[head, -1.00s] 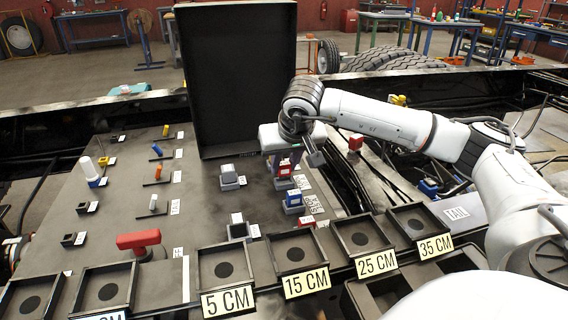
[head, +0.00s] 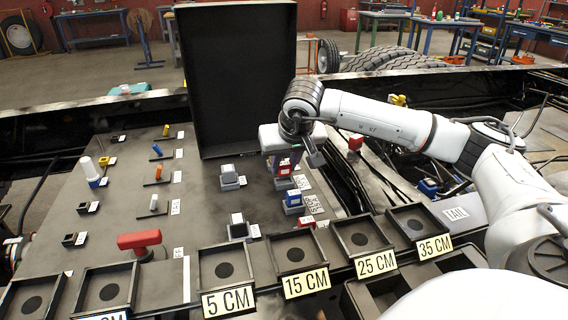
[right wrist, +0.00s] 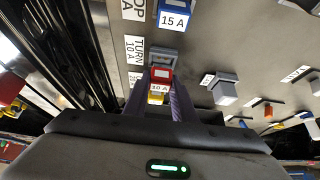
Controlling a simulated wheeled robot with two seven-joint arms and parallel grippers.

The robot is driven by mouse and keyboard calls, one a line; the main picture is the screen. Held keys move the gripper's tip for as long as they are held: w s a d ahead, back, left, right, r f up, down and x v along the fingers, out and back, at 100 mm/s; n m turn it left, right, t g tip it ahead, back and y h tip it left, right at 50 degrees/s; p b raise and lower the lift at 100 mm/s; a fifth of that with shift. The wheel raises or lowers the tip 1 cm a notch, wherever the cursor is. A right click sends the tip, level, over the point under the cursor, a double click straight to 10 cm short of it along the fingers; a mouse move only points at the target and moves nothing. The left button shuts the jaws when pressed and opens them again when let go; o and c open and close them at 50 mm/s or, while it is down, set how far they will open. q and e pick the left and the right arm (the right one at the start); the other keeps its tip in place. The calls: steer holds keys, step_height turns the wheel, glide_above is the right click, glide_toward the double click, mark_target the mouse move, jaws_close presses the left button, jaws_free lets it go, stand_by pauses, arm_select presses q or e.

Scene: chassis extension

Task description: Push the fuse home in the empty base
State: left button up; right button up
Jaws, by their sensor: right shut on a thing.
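The red fuse (head: 284,171) marked 10 A sits at a grey base (head: 284,184) on the dark panel. My right gripper (head: 284,161) comes down on it from above, its purple fingers either side of it. In the right wrist view the red fuse (right wrist: 161,74) lies between the fingertips (right wrist: 158,84), with the grey base (right wrist: 162,54) just beyond it. The gripper is shut on the fuse. I cannot tell how deep the fuse sits. Something yellow (right wrist: 156,99) shows between the fingers below the label. My left gripper is out of view.
A blue 15 A fuse (head: 293,198) stands in its base close by. Grey blocks (head: 229,175) and (head: 238,227) stand to the left. Black cables (head: 345,185) run close on the right. Open bins (head: 302,252) line the front. A tall black panel (head: 238,80) rises behind.

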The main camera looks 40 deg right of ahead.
steer(key=shift+f+b, duration=0.65)
steer(key=shift+f, duration=0.25)
steer(key=shift+r, duration=0.2)
steer(key=shift+r+p, duration=0.25)
steer(key=shift+p, duration=0.2)
stand_by(1.4)
steer(key=shift+f, duration=0.35)
steer(key=shift+r, duration=0.15)
steer(key=shift+r+p, duration=0.4)
steer(key=shift+p, duration=0.05)
